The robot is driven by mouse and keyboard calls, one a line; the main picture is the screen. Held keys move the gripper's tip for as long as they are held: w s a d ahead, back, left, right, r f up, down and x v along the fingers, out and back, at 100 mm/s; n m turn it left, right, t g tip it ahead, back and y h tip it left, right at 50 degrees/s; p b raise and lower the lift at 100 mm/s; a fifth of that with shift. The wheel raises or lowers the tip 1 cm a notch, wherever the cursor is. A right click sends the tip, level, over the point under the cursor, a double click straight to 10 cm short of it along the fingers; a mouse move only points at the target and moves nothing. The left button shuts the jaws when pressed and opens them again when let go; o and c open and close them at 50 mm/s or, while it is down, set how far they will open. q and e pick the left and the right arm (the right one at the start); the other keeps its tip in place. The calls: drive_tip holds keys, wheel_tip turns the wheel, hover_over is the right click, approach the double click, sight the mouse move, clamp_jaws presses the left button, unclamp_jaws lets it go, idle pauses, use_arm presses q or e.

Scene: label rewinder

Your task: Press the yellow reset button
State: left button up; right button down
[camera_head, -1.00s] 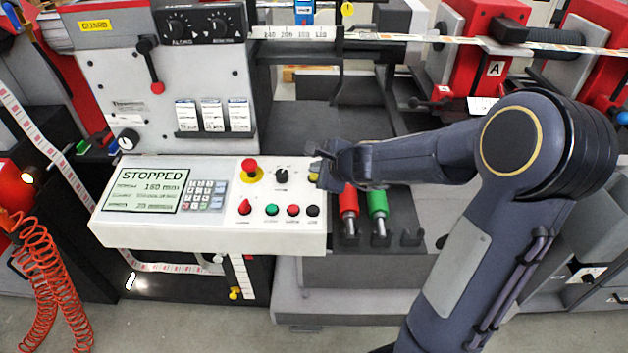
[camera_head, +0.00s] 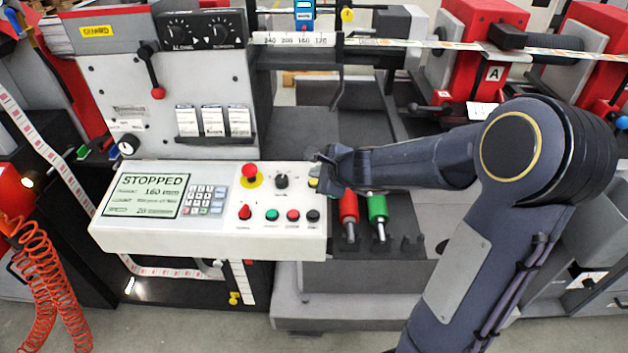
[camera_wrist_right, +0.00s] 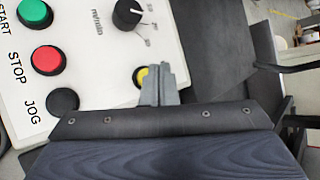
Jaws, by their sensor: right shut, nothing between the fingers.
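The yellow reset button (camera_head: 313,182) is at the right end of the white control panel (camera_head: 130,232), right of the black speed knob. In the right wrist view the yellow button (camera_wrist_right: 139,74) shows partly, with the fingertips covering its right side. My right gripper (camera_head: 318,172) is shut and empty, its tips over the button. In the right wrist view my right gripper (camera_wrist_right: 158,78) has its fingers together; whether they touch the button I cannot tell. My left gripper is not in view.
A red emergency stop (camera_head: 250,171) on a yellow base and the black knob (camera_head: 281,180) sit left of the gripper. A row of buttons runs below. Red (camera_head: 349,208) and green (camera_head: 377,208) handled tools stand just right of the panel. The display (camera_head: 146,195) reads STOPPED.

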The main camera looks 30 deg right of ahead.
drive_tip(key=shift+f, duration=0.15)
idle(0.8)
drive_tip(key=shift+f+b, duration=0.25)
drive_tip(key=shift+b, duration=0.2)
drive_tip(key=shift+w+d+f+b, duration=0.1)
drive_tip(key=shift+f+b, duration=0.4)
drive_tip(key=shift+f, duration=0.05)
idle(0.4)
drive_tip(key=shift+r, duration=0.15)
drive_tip(key=shift+r+p, duration=0.8)
drive_tip(key=r+p, duration=0.3)
drive_tip(key=s+r+p, duration=0.1)
drive_tip(key=r, duration=0.1)
drive_tip(key=shift+a+p, duration=0.3)
drive_tip(key=shift+w, duration=0.1)
